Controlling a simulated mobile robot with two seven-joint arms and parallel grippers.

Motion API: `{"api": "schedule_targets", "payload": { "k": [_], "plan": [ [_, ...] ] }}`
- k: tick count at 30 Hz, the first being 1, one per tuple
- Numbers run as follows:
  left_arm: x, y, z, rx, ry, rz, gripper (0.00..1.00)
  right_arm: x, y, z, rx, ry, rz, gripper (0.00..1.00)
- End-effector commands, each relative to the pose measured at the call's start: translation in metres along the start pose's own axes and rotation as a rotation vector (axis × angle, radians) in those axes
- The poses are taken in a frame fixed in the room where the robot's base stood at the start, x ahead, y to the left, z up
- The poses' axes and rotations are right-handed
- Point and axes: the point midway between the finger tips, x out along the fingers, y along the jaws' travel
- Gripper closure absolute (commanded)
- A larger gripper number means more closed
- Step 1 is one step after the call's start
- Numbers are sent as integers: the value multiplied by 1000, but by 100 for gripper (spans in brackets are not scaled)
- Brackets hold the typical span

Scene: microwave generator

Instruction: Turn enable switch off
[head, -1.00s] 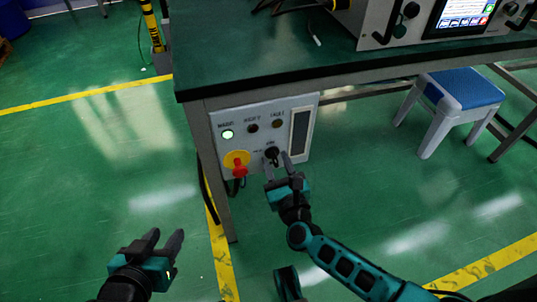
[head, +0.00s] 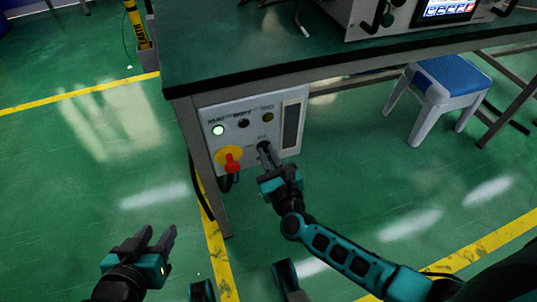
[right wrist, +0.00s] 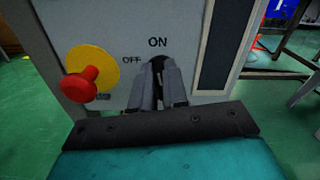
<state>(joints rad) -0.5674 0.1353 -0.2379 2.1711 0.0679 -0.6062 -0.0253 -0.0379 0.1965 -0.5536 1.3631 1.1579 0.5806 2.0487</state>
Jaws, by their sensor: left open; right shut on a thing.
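The enable switch (right wrist: 157,66) is a dark knob on the light grey control panel (head: 290,94) under the table's edge. In the right wrist view the ON label (right wrist: 157,42) is above it and the OFF label (right wrist: 131,60) is to its upper left. My right gripper (head: 266,151) is shut on the switch, and its fingers (right wrist: 160,85) hide most of it. The knob's exact angle is hard to tell. My left gripper (head: 160,240) is open and empty, low over the floor at the left, away from the panel.
A red emergency button on a yellow disc (head: 230,159) sits just left of the switch. A green lamp (head: 218,130) is lit above it. The table (head: 230,62) carries a machine with a screen (head: 445,9). A blue-topped stool (head: 455,76) stands at the right.

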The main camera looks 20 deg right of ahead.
Motion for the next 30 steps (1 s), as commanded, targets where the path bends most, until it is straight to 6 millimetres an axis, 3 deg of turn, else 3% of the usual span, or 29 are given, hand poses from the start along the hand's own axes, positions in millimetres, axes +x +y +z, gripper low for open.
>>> {"api": "schedule_targets", "payload": {
  "k": [14, 30],
  "plan": [
    [0, 0, 0, 0, 0, 0, 57, 1, 0, 1, -87, -2, -2, 100],
    [-2, 0, -4, 0, 2, -2, 57, 2, 5, 1, -554, -2, -3, 100]
  ]
}}
